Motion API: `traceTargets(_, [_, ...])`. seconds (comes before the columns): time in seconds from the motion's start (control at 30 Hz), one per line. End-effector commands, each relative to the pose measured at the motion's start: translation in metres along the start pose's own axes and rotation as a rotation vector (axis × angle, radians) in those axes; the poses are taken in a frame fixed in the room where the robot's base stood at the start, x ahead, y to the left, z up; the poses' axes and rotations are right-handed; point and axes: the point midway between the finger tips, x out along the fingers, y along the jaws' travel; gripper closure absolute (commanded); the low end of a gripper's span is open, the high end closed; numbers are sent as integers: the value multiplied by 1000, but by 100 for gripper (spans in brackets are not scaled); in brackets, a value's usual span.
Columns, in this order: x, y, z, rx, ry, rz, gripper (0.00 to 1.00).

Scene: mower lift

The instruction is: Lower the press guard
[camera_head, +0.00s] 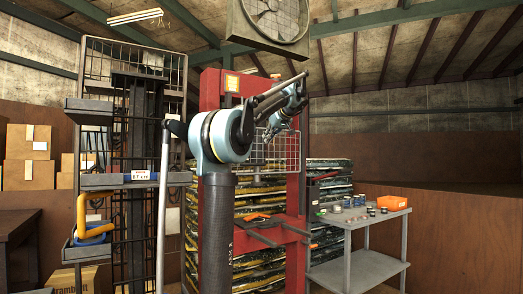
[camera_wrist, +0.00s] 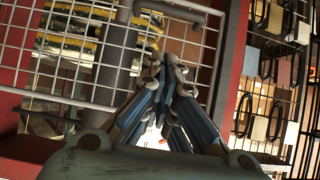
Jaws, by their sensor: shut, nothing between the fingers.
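The press guard (camera_head: 286,152) is a pale wire-mesh panel set in the red press frame (camera_head: 212,92), above the press bed. In the wrist view the mesh (camera_wrist: 70,75) fills the left and upper middle, with a grey bar (camera_wrist: 116,55) across it and a curved grey tube (camera_wrist: 185,10) at the top. My gripper (camera_head: 268,134) hangs from the raised arm near the upper left of the guard. In the wrist view its fingertips (camera_wrist: 172,65) are together and empty, overlapping the mesh near its right edge. I cannot tell whether they touch it.
A grey cart (camera_head: 335,270) with an orange bin (camera_head: 391,203) and small parts stands right of the press. A dark rack (camera_head: 128,150) with a blue-and-yellow item (camera_head: 82,222) stands at the left. Stacked sheets lie behind the press.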

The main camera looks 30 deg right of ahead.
Motion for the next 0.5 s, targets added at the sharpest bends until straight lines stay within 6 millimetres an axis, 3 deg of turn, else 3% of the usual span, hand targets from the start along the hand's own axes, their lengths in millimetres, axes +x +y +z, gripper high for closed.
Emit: traceTargets(0.5, [88,-2,0,-1,-1,-3,100])
